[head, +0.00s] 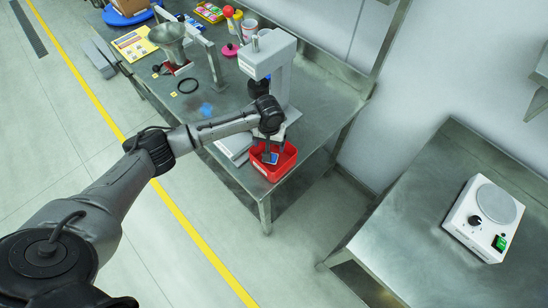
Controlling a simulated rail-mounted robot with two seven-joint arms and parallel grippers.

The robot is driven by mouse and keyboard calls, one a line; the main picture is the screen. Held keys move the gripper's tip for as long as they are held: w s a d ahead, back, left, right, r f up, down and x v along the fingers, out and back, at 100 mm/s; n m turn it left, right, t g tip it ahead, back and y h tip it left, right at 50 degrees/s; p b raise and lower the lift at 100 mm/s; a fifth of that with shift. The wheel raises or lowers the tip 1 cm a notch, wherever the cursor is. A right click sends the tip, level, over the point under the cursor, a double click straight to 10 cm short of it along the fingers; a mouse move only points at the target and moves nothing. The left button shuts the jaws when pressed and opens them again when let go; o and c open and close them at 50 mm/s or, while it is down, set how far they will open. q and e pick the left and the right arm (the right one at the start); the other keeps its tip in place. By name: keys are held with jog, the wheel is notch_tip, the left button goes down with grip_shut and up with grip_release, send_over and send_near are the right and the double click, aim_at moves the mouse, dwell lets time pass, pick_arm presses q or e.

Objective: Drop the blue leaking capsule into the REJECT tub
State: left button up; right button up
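The red tub (259,168) stands at the near right corner of the steel bench; no REJECT lettering is readable on it. My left gripper (271,153) points down over the tub, its fingertips at or inside the rim. A small blue piece (270,158) shows at the fingertips. I cannot tell whether it is the capsule, or whether it is gripped or lies in the tub. My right gripper is not in view.
A white press-like machine (268,55) stands right behind the tub. A flat grey plate (234,145) lies left of it. A metal funnel on a stand (170,40), a black ring (187,86) and a yellow sheet (134,43) are farther back. A hotplate (484,217) is on the right table.

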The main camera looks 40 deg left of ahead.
pick_arm(q)
jog(key=shift+r, duration=0.1)
notch_tip(320, 180, up, 14)
jog(key=p, duration=0.1)
dwell(0.4)
jog(key=shift+f, duration=0.2)
dwell(0.3)
